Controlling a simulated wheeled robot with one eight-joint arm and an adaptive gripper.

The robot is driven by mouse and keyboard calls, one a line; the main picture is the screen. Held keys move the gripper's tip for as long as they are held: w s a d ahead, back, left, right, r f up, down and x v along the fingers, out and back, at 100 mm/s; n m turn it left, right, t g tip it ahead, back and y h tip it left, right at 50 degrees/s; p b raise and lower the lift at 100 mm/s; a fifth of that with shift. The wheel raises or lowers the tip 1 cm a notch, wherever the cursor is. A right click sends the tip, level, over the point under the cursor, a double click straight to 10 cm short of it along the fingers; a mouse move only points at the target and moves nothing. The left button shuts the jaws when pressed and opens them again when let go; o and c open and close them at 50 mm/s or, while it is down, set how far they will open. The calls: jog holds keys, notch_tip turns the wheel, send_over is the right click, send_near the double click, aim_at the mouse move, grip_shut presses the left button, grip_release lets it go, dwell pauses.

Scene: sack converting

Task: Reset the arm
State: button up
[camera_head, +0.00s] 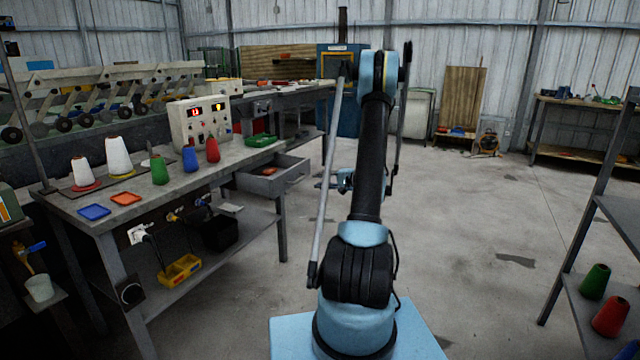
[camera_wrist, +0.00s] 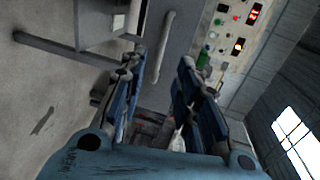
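My arm (camera_head: 370,160) rises from its blue base in the middle of the head view and folds over at the top. My gripper (camera_wrist: 163,62) shows in the wrist view with its two dark blue fingers apart. I see nothing held between the fingertips. In the head view the arm's upright link hides most of what is behind it; small blue parts show beside it, and I cannot tell the gripper's fingers there.
A workbench (camera_head: 145,185) on the left carries colored cones and a control box (camera_head: 200,120), also in the tilted wrist view (camera_wrist: 240,40). Its drawer (camera_head: 272,175) stands open, left of my arm. A shelf rack (camera_head: 590,300) stands right. Floor between is clear.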

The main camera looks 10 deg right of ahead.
jog(key=s+a+r+n+g+h, duration=0.1)
jog(key=s+a+r+g+h, duration=0.2)
jog(key=s, duration=0.4)
jog(key=s+a+r+n, duration=0.2)
jog(key=s+a+r, duration=0.25)
jog(key=s, duration=0.35)
jog(key=s+a+r+n+g+h, duration=0.1)
jog(key=s+a+r+g+h, duration=0.2)
jog(key=s, duration=0.4)
jog(key=s+d+f+n+h, duration=0.1)
jog(key=s+f+h, duration=0.1)
jog(key=s, duration=0.8)
jog(key=s+d+f+n+g+h, duration=0.1)
jog(key=s+d+f+h, duration=0.1)
jog(key=s, duration=0.8)
jog(key=s+d+f+n+h, duration=0.1)
jog(key=s+f+n+h, duration=0.1)
jog(key=s, duration=0.7)
jog(key=shift+s+d+f+g, duration=0.3)
jog(key=shift+s+f, duration=0.1)
jog(key=shift+f, duration=0.2)
